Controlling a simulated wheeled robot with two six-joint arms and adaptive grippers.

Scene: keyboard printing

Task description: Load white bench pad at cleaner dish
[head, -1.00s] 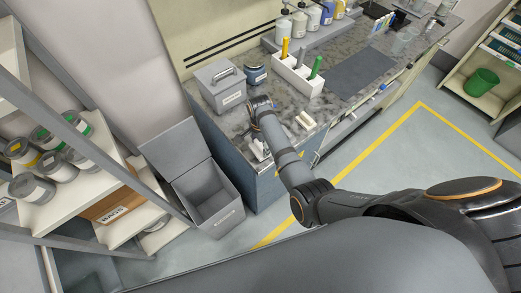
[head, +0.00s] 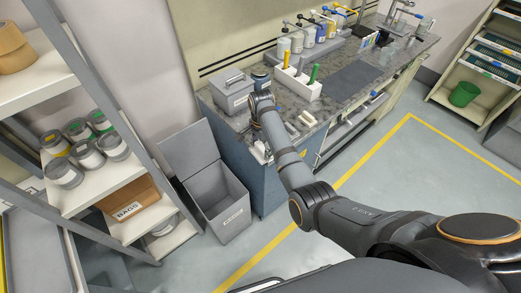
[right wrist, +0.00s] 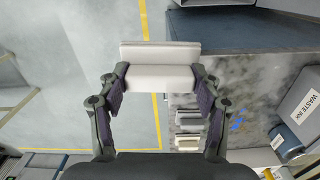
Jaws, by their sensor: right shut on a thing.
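My right gripper (right wrist: 160,78) is shut on a white bench pad (right wrist: 160,55), which spans both fingers in the right wrist view. In the head view the same gripper (head: 258,135) is at the near left end of the counter, partly hidden by my arm. Several small pale blocks (right wrist: 188,120) lie in a row on the counter below the gripper in the right wrist view. They also show right of my arm in the head view (head: 301,122). I cannot make out a cleaner dish. My left gripper is not in view.
A grey lidded waste ink box (head: 232,93) and a blue jar (head: 260,78) stand behind the gripper. A white holder (head: 297,84) with coloured handles is to their right. An open grey bin (head: 222,205) stands beside the counter. A shelf (head: 150,225) is at left.

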